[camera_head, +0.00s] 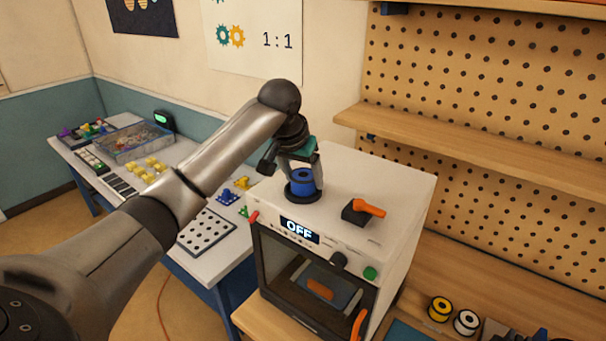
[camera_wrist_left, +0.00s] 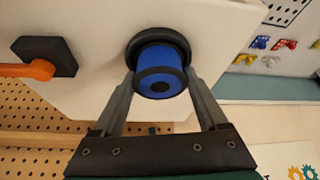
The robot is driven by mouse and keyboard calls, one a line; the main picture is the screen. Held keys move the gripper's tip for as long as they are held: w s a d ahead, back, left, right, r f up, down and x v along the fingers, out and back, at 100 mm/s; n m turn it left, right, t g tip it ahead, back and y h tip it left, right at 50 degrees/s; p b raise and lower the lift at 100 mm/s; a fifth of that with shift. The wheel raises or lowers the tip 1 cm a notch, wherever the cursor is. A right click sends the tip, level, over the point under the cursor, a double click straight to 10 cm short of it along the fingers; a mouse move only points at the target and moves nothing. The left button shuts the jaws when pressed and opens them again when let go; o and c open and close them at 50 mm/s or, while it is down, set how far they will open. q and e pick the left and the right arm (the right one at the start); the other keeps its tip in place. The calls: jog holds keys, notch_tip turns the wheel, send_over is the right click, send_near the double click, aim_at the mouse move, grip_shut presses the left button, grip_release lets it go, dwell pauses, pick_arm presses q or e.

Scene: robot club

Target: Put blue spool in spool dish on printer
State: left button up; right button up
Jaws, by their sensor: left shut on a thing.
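The blue spool (camera_head: 302,180) is between the fingers of my left gripper (camera_head: 304,177), on top of the white printer (camera_head: 400,188). The gripper is shut on it. The dark round spool dish (camera_head: 303,195) is under the spool on the printer's top. In the left wrist view the blue spool (camera_wrist_left: 160,75) sits within the outline of the dark dish (camera_wrist_left: 183,48), and the left gripper (camera_wrist_left: 160,88) has a finger on each side. I cannot tell whether the spool rests fully on the dish floor. My right gripper is not in view.
An orange-handled switch (camera_head: 366,210) stands on the printer top, right of the dish. The printer display (camera_head: 299,230) reads OFF. Yellow (camera_head: 440,309) and white (camera_head: 466,322) spools lie on the bench at lower right. A shelf (camera_head: 480,145) runs behind. A cluttered table (camera_head: 215,262) stands left.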

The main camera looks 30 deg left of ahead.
pick_arm(q)
jog(key=shift+f, duration=0.1)
jog(key=o, duration=1.4)
jog(key=shift+s+r, duration=0.1)
jog(key=shift+r, duration=0.4)
jog(key=v, duration=1.1)
jog(key=shift+s+r+b, duration=0.1)
jog(key=shift+r+b, duration=0.05)
jog(key=shift+b, duration=0.25)
